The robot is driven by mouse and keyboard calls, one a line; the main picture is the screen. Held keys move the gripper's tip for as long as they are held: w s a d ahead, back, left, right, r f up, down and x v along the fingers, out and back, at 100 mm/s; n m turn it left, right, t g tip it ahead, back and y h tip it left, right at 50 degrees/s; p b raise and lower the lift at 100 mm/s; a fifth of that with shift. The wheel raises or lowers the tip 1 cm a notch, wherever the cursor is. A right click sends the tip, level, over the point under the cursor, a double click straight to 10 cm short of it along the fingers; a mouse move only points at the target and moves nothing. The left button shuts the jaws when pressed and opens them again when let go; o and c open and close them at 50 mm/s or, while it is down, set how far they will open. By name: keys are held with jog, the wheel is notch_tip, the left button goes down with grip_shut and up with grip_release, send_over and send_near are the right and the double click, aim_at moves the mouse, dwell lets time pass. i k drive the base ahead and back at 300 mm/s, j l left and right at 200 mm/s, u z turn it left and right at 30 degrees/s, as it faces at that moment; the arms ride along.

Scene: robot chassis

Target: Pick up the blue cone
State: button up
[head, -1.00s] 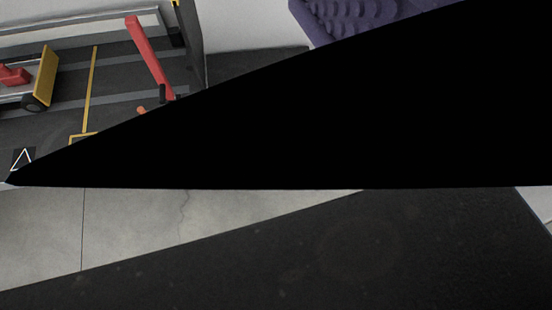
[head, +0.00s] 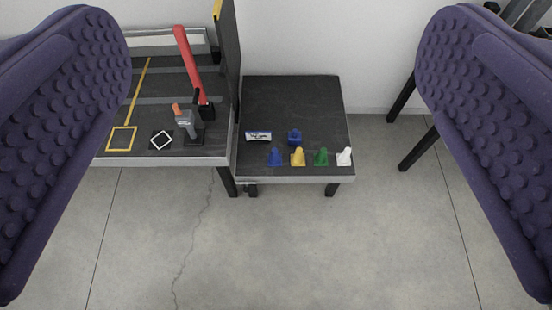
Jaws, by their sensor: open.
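My gripper (head: 275,150) is open and empty. Its two purple, knobbly fingers fill the left and right sides of the view. The table and the cone appear between the fingers but look well beyond them, and nothing is touched.
To the cone's right stand a yellow cone (head: 298,157), a green cone (head: 321,157) and a white cone (head: 344,156). Behind are a blue object (head: 295,138) and a small white-and-blue packet (head: 258,136). A dark upright panel (head: 227,70) borders the table's left side. The floor in front is clear.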

aim_at(274, 159)
jog(key=i+j+z, duration=0.1)
jog(key=i+z, duration=0.25)
jog(key=i, duration=0.25)
jog(key=i+j+z, duration=0.35)
jog(key=i, duration=0.2)
jog(key=i+j+z, duration=0.35)
jog(key=i, duration=0.2)
